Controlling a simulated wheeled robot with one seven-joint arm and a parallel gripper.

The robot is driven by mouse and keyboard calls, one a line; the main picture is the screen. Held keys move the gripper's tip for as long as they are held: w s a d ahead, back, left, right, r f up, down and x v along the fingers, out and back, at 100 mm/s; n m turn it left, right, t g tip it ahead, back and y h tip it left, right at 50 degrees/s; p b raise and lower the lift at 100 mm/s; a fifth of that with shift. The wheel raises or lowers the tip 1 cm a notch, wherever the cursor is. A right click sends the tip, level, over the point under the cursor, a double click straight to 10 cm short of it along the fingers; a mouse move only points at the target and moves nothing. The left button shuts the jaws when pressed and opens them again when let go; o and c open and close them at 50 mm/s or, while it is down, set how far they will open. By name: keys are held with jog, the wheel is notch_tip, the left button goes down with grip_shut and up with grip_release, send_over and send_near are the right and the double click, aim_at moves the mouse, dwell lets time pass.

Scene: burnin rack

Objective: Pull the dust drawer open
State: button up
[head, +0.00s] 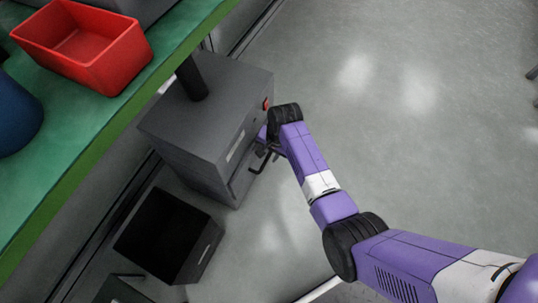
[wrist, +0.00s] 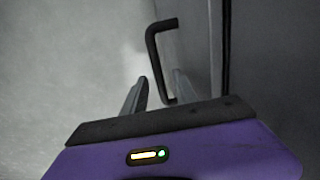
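The dust drawer (head: 241,183) is low in the front of a dark grey cabinet (head: 200,130) in the head view, and looks flush with it. Its black bar handle (head: 259,163) sticks out from the front. The handle (wrist: 155,62) shows larger in the wrist view as a bent black bar beside the grey front panel (wrist: 198,50). My gripper (wrist: 160,88) is open, with one finger on each side of the bar's lower part in the picture. I see no finger clearly touching the bar. In the head view my wrist hides most of the gripper.
A red switch (head: 265,104) is on the cabinet front and a black pipe (head: 192,78) rises from its top. A green bench (head: 150,85) holds a red bin (head: 85,45). The floor (head: 400,130) at right is clear.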

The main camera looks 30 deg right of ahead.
jog(key=shift+c, duration=0.2)
grip_shut()
dwell(1.3)
